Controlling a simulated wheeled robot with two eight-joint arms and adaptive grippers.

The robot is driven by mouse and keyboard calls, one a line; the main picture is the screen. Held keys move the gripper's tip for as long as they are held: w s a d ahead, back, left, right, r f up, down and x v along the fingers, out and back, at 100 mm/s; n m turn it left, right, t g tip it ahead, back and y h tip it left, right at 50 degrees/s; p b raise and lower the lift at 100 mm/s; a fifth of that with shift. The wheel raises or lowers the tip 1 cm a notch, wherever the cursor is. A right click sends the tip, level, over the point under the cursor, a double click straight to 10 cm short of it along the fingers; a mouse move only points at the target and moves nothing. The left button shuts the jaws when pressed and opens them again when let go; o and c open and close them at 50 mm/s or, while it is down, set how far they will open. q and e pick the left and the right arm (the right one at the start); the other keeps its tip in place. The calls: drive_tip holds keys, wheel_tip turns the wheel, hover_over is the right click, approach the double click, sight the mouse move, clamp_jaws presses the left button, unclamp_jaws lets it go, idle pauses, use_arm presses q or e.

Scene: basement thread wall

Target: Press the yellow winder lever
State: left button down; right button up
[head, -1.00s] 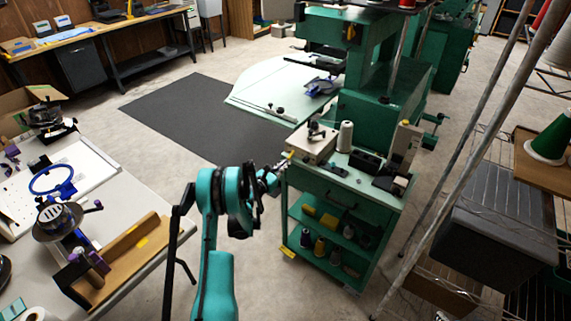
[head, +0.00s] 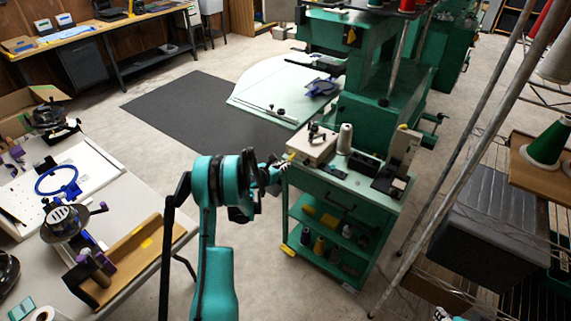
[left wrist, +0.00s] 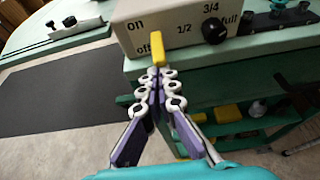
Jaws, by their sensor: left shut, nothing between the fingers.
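The yellow winder lever (left wrist: 157,47) sticks out of the front of a beige winder box (left wrist: 180,25), beside the printed "off" and "on" marks. In the head view the box (head: 312,146) stands on the green cart's top left corner. My left gripper (head: 274,172) is at that corner. In the left wrist view its fingertips (left wrist: 157,78) are shut together and empty, right at the lever's lower end. I cannot tell whether they touch it. A small black-and-white part at the head view's bottom edge may be my right gripper (head: 443,315); its jaws are unclear.
The green cart (head: 330,222) also carries a thread cone (head: 345,138) and, on its shelves, several spools. A black dial (left wrist: 214,30) sits right of the lever. A cluttered table (head: 130,197) stands left, a wire rack (head: 425,215) right. Open floor lies between.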

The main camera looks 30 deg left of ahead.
use_arm(q)
drive_tip(key=shift+s+r+g+p, duration=0.15)
drive_tip(key=shift+r+g+p, duration=0.45)
drive_tip(key=shift+r+g, duration=0.15)
use_arm(e)
drive_tip(key=shift+r, duration=0.85)
use_arm(q)
drive_tip(key=shift+r+p, duration=0.3)
drive_tip(key=shift+r, duration=0.5)
use_arm(e)
drive_tip(key=shift+r, duration=0.35)
